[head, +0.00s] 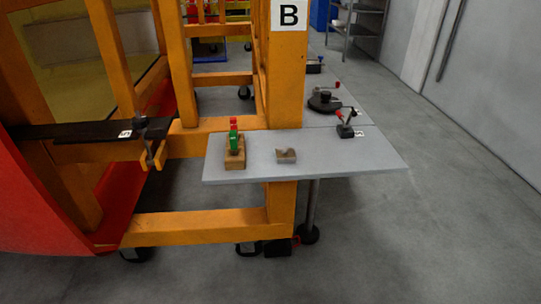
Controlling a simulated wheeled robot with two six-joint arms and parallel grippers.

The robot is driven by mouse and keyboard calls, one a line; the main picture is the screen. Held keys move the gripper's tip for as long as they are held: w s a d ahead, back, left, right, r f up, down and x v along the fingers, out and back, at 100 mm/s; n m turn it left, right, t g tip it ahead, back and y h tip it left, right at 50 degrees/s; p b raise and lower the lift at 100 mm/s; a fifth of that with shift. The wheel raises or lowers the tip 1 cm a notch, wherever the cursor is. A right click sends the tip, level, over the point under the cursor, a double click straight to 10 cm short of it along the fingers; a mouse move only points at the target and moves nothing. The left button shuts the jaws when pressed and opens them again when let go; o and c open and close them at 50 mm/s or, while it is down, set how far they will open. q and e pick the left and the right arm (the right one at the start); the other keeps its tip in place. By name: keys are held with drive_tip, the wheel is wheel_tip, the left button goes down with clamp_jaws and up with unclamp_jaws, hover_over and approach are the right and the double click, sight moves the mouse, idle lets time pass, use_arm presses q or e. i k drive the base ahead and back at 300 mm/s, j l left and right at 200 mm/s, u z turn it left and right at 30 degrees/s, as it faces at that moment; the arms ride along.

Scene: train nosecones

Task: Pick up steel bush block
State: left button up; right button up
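A small grey-brown block (286,156) with a hollow in its top sits on the near part of the grey table (340,165). It looks like the steel bush block, but it is too small to be sure of its material. It stands apart from the other things, with bare table around it. Neither of my grippers shows in the head view.
A wooden block (235,160) holding green and red pieces stands left of it. A dark device with a red knob (345,130) and a round dark fixture (324,102) stand farther back. An orange frame (282,85) borders the table's left. Floor at right is clear.

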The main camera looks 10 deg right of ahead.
sight(283, 154)
drive_tip(key=i+l+u, duration=0.15)
drive_tip(key=l+u, duration=0.8)
drive_tip(key=i+l, duration=0.05)
